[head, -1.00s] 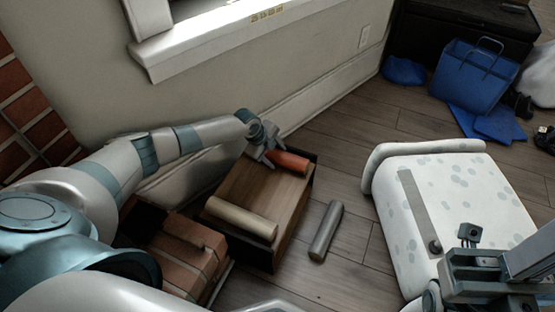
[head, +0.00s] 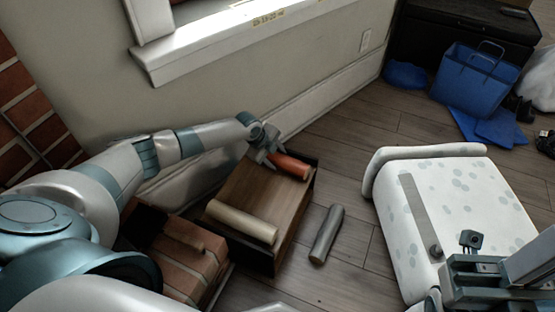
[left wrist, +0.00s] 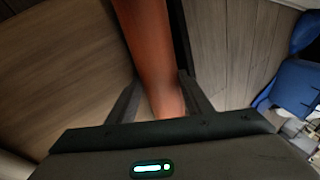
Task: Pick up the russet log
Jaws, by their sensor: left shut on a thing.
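The russet log (head: 291,166) is a reddish-brown cylinder at the far end of an open wooden box (head: 255,182). My left gripper (head: 267,156) is shut on its left end. In the left wrist view the log (left wrist: 148,45) runs up from between the two fingers (left wrist: 165,100), and its near end is partly hidden by the gripper. I cannot tell whether the log touches the box. My right gripper (head: 478,275) is partly in view at the lower right, and its fingers do not show clearly.
A pale log (head: 242,221) lies across the box's near end. A grey log (head: 327,234) lies on the floor right of the box. A white spotted seat (head: 450,205) stands further right. A brick block (head: 185,262) is left of the box. Blue bag (head: 478,80) at back.

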